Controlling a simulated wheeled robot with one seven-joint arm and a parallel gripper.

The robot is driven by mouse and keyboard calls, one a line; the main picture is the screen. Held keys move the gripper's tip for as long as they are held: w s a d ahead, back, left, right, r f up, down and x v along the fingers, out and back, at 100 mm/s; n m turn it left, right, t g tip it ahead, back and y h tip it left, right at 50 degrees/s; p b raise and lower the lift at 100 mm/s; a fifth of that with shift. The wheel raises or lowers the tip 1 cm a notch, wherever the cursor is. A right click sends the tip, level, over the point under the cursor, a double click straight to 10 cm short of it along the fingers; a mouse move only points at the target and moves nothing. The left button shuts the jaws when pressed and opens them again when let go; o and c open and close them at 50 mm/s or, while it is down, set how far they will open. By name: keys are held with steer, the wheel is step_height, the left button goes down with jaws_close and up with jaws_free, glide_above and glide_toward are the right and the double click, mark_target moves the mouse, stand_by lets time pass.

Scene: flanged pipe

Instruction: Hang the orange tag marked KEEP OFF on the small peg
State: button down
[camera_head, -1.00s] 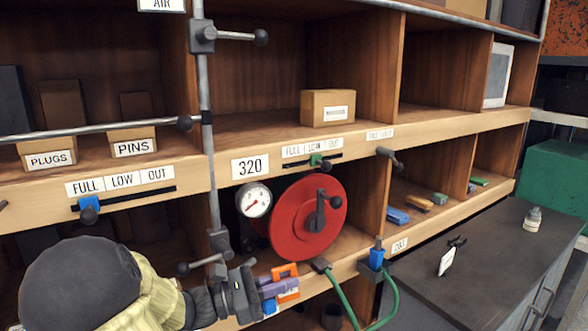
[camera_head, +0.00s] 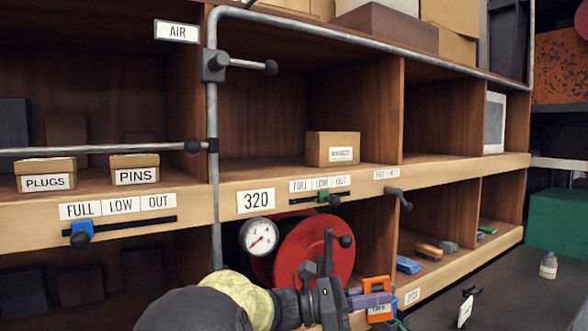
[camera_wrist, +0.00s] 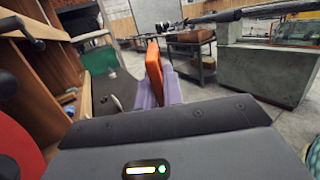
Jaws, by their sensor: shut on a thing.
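My gripper (camera_head: 372,299) is shut on the orange tag (camera_head: 377,285), in front of the shelf and below right of the red reel. The tag has an orange loop on top and a pale lettered part below; its words are too small to read. In the wrist view the orange tag (camera_wrist: 154,68) stands edge-on between the purple fingertips (camera_wrist: 162,90) of my gripper. A short grey peg with a dark end (camera_head: 398,197) sticks out of the shelf edge, up and right of the tag, apart from it. I cannot tell surely that this is the small peg.
The red reel (camera_head: 318,244) with a crank and a white gauge (camera_head: 260,237) are close left of the tag. A grey pipe (camera_head: 212,120) with valve levers runs up the shelf. A dark counter (camera_head: 515,288) holds a small bottle (camera_head: 548,265) at right.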

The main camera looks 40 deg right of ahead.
steer(key=w+a+r+n+t+h+p, duration=0.2)
steer(key=r+p, duration=0.7)
steer(key=r, duration=1.1)
steer(key=w+a+r+n+t+h+p, duration=0.1)
steer(key=w+r+t+h+p, duration=0.15)
steer(key=r+p, duration=1.3)
steer(key=w+a+r+n+t, duration=0.1)
steer(key=a+r, duration=0.2)
steer(key=r, duration=0.3)
steer(key=w+a+r+n+t+h+p, duration=0.1)
steer(key=w+a+r+t, duration=0.1)
steer(key=r, duration=0.4)
steer(key=w+a+r+n+t, duration=0.1)
steer(key=w+a+r+t, duration=0.1)
steer(key=a+r, duration=0.3)
step_height(320, 180, up, 2)
steer(key=shift+r+p, duration=0.1)
steer(key=shift+p, duration=0.2)
steer(key=shift+w+d+h, duration=0.1)
steer(key=shift+w+h, duration=0.05)
steer(key=shift+h, duration=0.1)
steer(key=shift+w, duration=0.15)
